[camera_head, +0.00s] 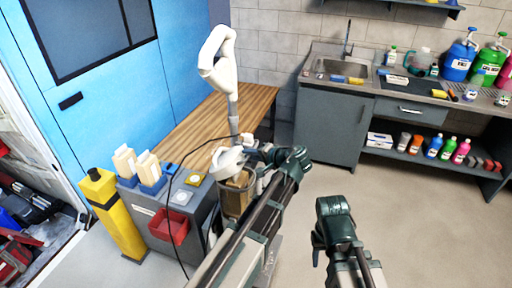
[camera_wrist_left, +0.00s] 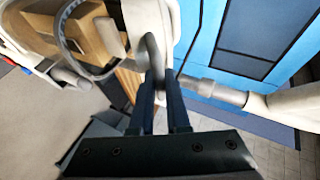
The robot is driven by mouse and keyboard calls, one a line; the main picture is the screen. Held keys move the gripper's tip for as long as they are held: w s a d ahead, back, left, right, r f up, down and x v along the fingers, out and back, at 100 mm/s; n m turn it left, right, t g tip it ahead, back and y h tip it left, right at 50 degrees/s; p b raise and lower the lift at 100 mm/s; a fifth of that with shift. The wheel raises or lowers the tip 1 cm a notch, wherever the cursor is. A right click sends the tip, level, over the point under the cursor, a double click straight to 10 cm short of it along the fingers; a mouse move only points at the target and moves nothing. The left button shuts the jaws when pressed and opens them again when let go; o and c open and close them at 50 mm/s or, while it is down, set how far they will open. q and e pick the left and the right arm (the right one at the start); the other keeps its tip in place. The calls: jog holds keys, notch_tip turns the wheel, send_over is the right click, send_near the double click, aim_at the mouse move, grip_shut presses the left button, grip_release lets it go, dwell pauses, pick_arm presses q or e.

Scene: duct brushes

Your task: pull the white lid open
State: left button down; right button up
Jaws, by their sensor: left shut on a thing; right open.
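The white lid (camera_head: 228,160) is a curved shell raised at the upper left of a vacuum canister (camera_head: 236,203) beside the grey cabinet. My left gripper (camera_head: 254,153) is shut on the lid's edge. In the left wrist view the dark fingers (camera_wrist_left: 158,78) close on the edge of the white lid (camera_wrist_left: 146,18). The canister's brown inside (camera_wrist_left: 95,38) shows to the left of the lid there. My right gripper (camera_head: 320,248) is open and empty above the floor, right of the canister; its fingertips are hard to make out.
A white-handled wand (camera_head: 218,62) stands upright just behind the lid. A black cord hangs in front of the grey cabinet (camera_head: 198,220), which carries a red bin (camera_head: 171,226). A wooden bench (camera_head: 200,122) is behind. A yellow post (camera_head: 113,215) stands left. Floor to the right is clear.

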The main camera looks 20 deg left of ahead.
aim_at(229, 156)
pick_arm(q)
jog(key=a+r+h+p, duration=0.1)
jog(key=a+r+p, duration=0.1)
jog(key=p, duration=0.1)
jog(key=a+r+h+p, duration=0.1)
jog(key=a+r+p, duration=0.1)
jog(key=p, duration=0.1)
jog(key=shift+a+n+g+h+p, duration=0.1)
jog(key=shift+n+g+h+p, duration=0.2)
jog(key=shift+n+h+p, duration=0.1)
jog(key=a+h+p, duration=0.1)
jog(key=a+p, duration=0.1)
jog(key=a+r+h+p, duration=0.1)
jog(key=a+p, duration=0.1)
jog(key=shift+n+h, duration=0.3)
jog(key=shift+n, duration=0.1)
jog(key=shift+w+a, duration=0.1)
jog(key=shift+a, duration=0.35)
jog(key=shift+a+h+p, duration=0.3)
jog(key=shift+a+p, duration=0.05)
jog(key=shift+a, duration=0.7)
jog(key=shift+r, duration=0.1)
jog(key=c, duration=0.9)
grip_release()
